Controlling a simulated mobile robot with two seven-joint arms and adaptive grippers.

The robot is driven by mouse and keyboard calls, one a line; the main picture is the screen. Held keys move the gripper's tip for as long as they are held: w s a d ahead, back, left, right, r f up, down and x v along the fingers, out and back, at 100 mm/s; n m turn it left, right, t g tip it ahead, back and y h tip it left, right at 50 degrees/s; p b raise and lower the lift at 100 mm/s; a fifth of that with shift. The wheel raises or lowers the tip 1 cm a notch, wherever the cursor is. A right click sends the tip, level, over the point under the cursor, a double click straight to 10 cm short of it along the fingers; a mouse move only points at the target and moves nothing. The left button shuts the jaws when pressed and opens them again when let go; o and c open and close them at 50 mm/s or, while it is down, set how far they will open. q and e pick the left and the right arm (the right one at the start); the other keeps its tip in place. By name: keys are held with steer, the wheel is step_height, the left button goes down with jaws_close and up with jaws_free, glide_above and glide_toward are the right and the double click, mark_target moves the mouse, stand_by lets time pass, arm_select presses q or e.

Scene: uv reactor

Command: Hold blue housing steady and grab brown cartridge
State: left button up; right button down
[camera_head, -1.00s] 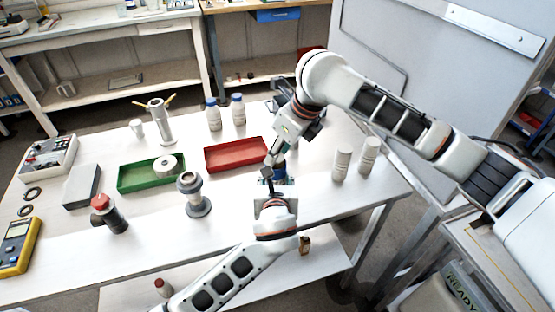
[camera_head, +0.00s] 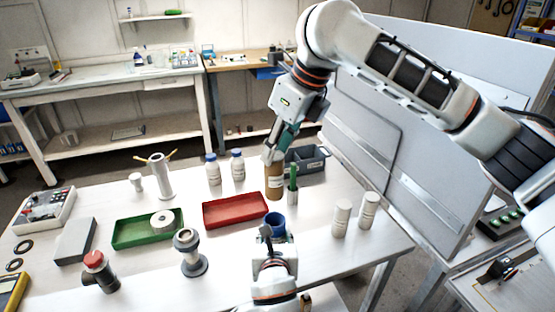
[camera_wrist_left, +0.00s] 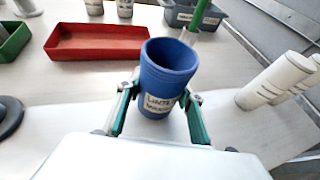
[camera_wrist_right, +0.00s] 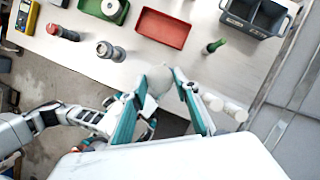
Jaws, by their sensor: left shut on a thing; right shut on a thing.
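The blue housing (camera_head: 275,222) stands on the white table, and its open top looks empty in the left wrist view (camera_wrist_left: 168,75). My left gripper (camera_head: 267,242) is shut around its sides; the green fingers also show in the left wrist view (camera_wrist_left: 160,108). The brown cartridge (camera_head: 274,184) hangs upright above the housing, apart from it. My right gripper (camera_head: 271,155) is shut on the cartridge's upper end. In the right wrist view a pale rounded end (camera_wrist_right: 158,78) shows between the fingers, and the housing is mostly hidden.
A red tray (camera_head: 236,212) and a green tray (camera_head: 130,238) lie to the left. A green upright tool (camera_head: 293,183) and a grey divided bin (camera_head: 312,166) stand behind right. Two white cylinders (camera_head: 341,218) stand at right. A flanged grey fitting (camera_head: 192,262) stands left of my left gripper.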

arm_select(q)
steer(key=o, duration=1.3)
